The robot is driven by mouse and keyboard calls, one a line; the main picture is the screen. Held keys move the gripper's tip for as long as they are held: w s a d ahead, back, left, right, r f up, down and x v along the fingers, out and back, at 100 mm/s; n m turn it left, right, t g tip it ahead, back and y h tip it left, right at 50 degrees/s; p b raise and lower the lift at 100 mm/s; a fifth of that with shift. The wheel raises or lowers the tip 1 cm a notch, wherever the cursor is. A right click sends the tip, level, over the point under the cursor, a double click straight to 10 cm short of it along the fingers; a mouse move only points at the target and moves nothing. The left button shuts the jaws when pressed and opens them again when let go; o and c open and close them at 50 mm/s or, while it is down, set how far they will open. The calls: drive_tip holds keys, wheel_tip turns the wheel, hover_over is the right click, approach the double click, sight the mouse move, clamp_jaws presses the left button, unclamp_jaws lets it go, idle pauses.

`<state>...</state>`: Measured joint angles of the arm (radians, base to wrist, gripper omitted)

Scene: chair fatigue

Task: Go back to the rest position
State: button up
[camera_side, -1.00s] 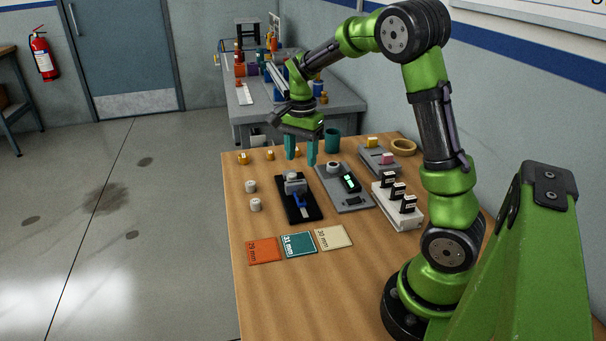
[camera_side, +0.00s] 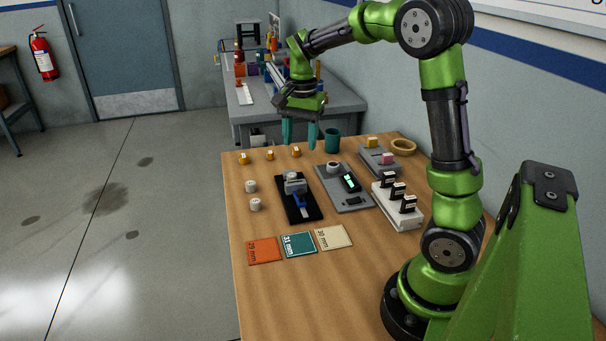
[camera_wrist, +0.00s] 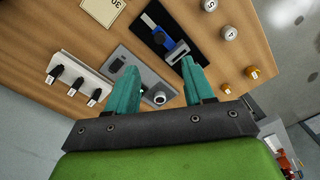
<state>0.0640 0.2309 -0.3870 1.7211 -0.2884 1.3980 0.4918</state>
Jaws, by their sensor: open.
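My gripper (camera_side: 299,134) is open and empty, with its two teal fingers pointing down above the far part of the wooden table (camera_side: 275,290). Its fingers are apart in the wrist view (camera_wrist: 155,85) with nothing between them in their grasp. Below and nearer the camera are a black fixture with a grey clamp and blue handle (camera_side: 298,198) and a grey plate with a small display (camera_side: 345,190). The fingertips appear clear of the table and of these things.
Orange-and-white pieces (camera_side: 270,155) stand along the far edge, white cylinders (camera_side: 251,186) at the left. A teal cup (camera_side: 332,140), wooden ring (camera_side: 404,147), white rack (camera_side: 398,207) and coloured cards (camera_side: 298,245) are also there. The table's near part is clear.

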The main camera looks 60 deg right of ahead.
drive_tip(key=s+a+r+n+t+y, duration=0.1)
drive_tip(key=s+a+r+n+t, duration=0.1)
drive_tip(key=s+a+n, duration=0.4)
drive_tip(key=s+a+r+n+t+y, duration=0.1)
drive_tip(key=s+a+r+n+t, duration=0.1)
drive_tip(key=s+a+n+t, duration=0.2)
drive_tip(key=s+a+n, duration=0.1)
drive_tip(key=s+a, duration=0.2)
drive_tip(key=a, duration=0.5)
drive_tip(key=shift+s+a+r+n+t, duration=0.15)
drive_tip(key=shift+a+r+n+t, duration=0.05)
drive_tip(key=shift+r+n+t, duration=0.2)
